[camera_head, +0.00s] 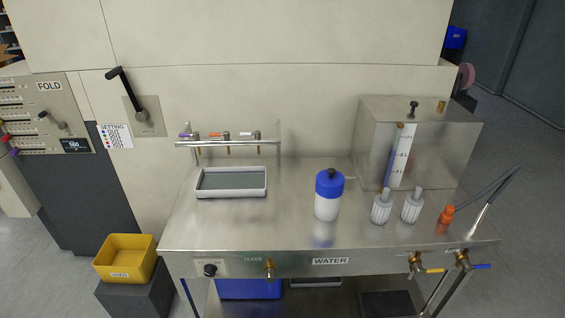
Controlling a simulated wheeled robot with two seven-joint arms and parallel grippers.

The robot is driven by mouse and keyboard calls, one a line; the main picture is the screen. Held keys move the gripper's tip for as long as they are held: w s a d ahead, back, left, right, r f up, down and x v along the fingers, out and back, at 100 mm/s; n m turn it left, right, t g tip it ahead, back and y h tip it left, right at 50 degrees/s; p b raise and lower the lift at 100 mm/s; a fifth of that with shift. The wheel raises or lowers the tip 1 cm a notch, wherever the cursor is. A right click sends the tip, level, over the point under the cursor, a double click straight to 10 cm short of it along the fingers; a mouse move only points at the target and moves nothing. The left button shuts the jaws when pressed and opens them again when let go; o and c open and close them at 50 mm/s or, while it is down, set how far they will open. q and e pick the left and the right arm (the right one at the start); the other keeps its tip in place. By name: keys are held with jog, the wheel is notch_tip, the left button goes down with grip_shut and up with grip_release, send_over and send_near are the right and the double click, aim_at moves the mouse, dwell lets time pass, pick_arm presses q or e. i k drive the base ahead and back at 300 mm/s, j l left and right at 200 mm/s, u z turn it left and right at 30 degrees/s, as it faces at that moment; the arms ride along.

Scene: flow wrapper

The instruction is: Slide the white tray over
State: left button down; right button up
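The white tray (231,195) is a shallow rectangular tray with a white rim and a grey-green inside. It sits at the back left of the steel table (270,230), just in front of and below a rail with several small nozzles (228,143). It looks empty. Neither of my grippers shows in the head view, and nothing touches the tray from the front.
A white bottle with a blue cap (328,198) stands right of the tray. Two ribbed white bottles (381,208), an orange-topped item (445,220) and a steel tank (418,150) are further right. A yellow bin (126,262) stands lower left.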

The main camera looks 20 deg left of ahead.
aim_at(251, 181)
jog(key=i+j+z, duration=0.1)
jog(key=j+z, duration=1.25)
jog(key=k+j+z, duration=0.15)
jog(key=j+z, duration=0.25)
